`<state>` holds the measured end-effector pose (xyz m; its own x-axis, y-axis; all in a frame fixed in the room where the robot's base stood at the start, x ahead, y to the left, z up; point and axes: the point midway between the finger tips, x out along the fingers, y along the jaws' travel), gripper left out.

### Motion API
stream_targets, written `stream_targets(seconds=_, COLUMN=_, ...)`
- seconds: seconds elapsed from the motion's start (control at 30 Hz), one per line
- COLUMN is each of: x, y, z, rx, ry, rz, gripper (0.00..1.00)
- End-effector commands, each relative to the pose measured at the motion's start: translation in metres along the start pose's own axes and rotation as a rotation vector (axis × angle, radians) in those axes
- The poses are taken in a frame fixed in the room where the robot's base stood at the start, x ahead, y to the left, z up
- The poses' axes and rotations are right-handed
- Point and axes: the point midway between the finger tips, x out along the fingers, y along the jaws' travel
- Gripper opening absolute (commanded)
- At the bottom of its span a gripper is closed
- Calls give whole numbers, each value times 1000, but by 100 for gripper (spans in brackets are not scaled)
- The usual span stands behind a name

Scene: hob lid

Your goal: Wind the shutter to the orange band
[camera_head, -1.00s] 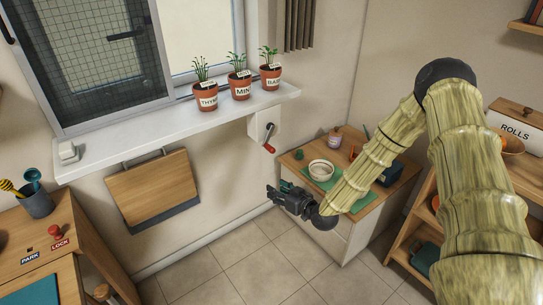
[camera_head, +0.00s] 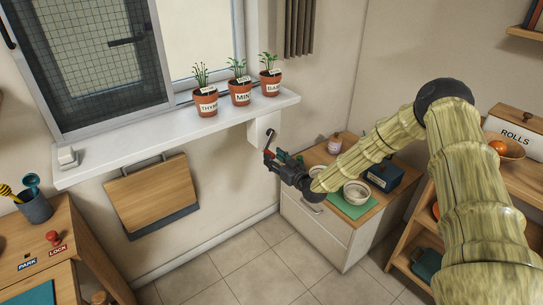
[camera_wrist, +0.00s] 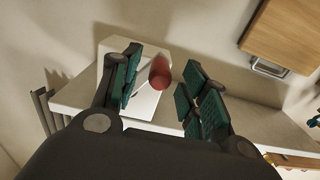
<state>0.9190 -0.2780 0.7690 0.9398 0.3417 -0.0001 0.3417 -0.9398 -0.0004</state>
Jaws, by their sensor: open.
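A white crank box (camera_head: 262,130) is fixed to the wall under the sill, with a short crank and red handle (camera_head: 268,152). My gripper (camera_head: 276,160) is at the handle, with its fingers spread. In the wrist view the round red handle end (camera_wrist: 159,73) lies between the open teal-padded fingers, with a gap visible on each side. The white box shows behind it. I cannot tell how deep the handle sits between the fingers. No orange band can be made out, and I cannot identify the shutter for certain.
Three herb pots (camera_head: 241,92) stand on the white sill (camera_head: 180,132) above my gripper. A cabinet (camera_head: 312,222) with bowls and a green mat is just below and right of it. A folded wooden board (camera_head: 152,194) hangs on the wall to the left.

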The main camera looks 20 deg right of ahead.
Motion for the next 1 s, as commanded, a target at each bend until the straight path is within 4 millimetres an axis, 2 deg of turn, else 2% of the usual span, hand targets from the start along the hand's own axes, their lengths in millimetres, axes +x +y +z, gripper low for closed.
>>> stream_targets(seconds=0.2, x=19, y=0, z=0, rx=0, ry=0, rz=-1, gripper=44)
stream_targets(seconds=0.57, x=23, y=0, z=0, rx=0, ry=0, rz=0, gripper=44)
stream_targets(seconds=0.83, x=23, y=0, z=0, rx=0, ry=0, rz=0, gripper=0)
stream_targets(seconds=1.0, x=23, y=0, z=0, rx=0, ry=0, rz=1, gripper=0)
